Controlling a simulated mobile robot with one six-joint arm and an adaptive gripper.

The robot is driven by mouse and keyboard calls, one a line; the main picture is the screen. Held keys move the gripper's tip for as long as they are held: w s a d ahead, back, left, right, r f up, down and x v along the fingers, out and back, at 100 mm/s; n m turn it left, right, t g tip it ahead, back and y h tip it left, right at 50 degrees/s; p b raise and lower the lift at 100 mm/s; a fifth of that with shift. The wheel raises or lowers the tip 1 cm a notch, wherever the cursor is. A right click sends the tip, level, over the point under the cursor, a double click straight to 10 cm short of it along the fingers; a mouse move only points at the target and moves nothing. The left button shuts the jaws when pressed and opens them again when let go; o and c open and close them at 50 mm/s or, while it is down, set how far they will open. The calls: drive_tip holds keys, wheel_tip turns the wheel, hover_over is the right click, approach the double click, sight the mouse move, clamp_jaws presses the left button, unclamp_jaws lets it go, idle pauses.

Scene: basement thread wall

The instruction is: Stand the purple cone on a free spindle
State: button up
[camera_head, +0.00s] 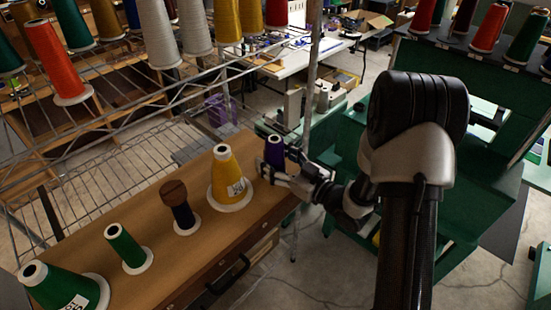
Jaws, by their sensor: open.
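The purple cone (275,150) stands upright at the right end of the wooden top (150,260), beside the yellow cone (226,175). My gripper (268,171) is open at the lower part of the purple cone, with its fingers close to it or around it. The fingers hide the cone's base, so I cannot tell whether it rests on a spindle or a disc. I cannot make out a free spindle in this view.
A green cone (122,245), a dark spool with a brown wooden top (178,204) and a larger green cone (60,287) stand along the wooden top. Wire racks with several cones are behind at left. A green cabinet (440,185) stands at right.

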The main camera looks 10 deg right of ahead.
drive_tip(key=v, duration=1.2)
drive_tip(key=w+d+r+g+h, duration=0.25)
drive_tip(key=w+d+h, duration=0.2)
drive_tip(key=h, duration=0.35)
drive_tip(key=s+d+r+m+g+h, duration=0.2)
drive_tip(key=s+r+m+h, duration=0.2)
drive_tip(key=s+r, duration=0.15)
drive_tip(key=s+a+r+m+g, duration=0.1)
drive_tip(key=s+a, duration=0.2)
drive_tip(key=s, duration=0.4)
drive_tip(key=s+a+r+m+g+y, duration=0.1)
drive_tip(key=s+a+g, duration=0.1)
drive_tip(key=s+a, duration=0.2)
drive_tip(key=s+a+m+g, duration=0.1)
drive_tip(key=s+a+g, duration=0.1)
drive_tip(key=s, duration=0.8)
drive_tip(key=shift+s+a+r, duration=0.25)
drive_tip(key=shift+a+r, duration=0.15)
drive_tip(key=shift+a, duration=0.3)
drive_tip(key=shift+g, duration=0.25)
